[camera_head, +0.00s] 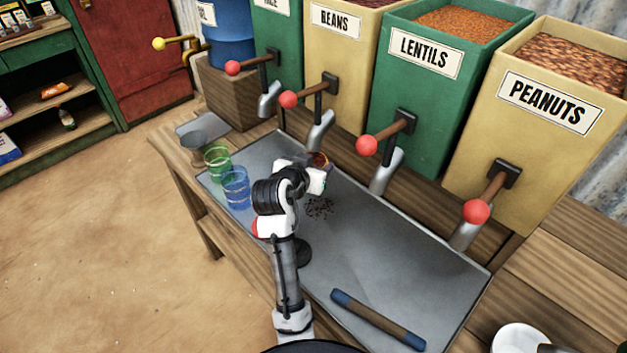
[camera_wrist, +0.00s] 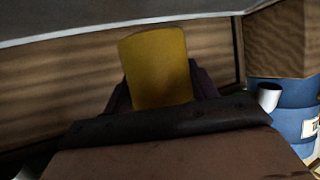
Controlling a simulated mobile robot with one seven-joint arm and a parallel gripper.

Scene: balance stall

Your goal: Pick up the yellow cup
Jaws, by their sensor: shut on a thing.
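The yellow cup (camera_wrist: 157,65) is between the two dark fingers of my gripper (camera_wrist: 162,92) in the wrist view. My gripper is shut on it. In the head view my gripper (camera_head: 314,172) is over the metal tray (camera_head: 400,262), below the beans dispenser. Only a small part of the cup (camera_head: 319,160) shows there, with something dark reddish at its top; my wrist hides the rest. I cannot tell whether the cup touches the tray.
A blue cup (camera_head: 236,187) and a green cup (camera_head: 217,163) stand left of my arm. Dark bits (camera_head: 319,208) lie scattered on the tray. A blue-ended rod (camera_head: 377,319) lies at the front. Spouts with red-knobbed levers (camera_head: 367,146) line the back. The tray's right part is clear.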

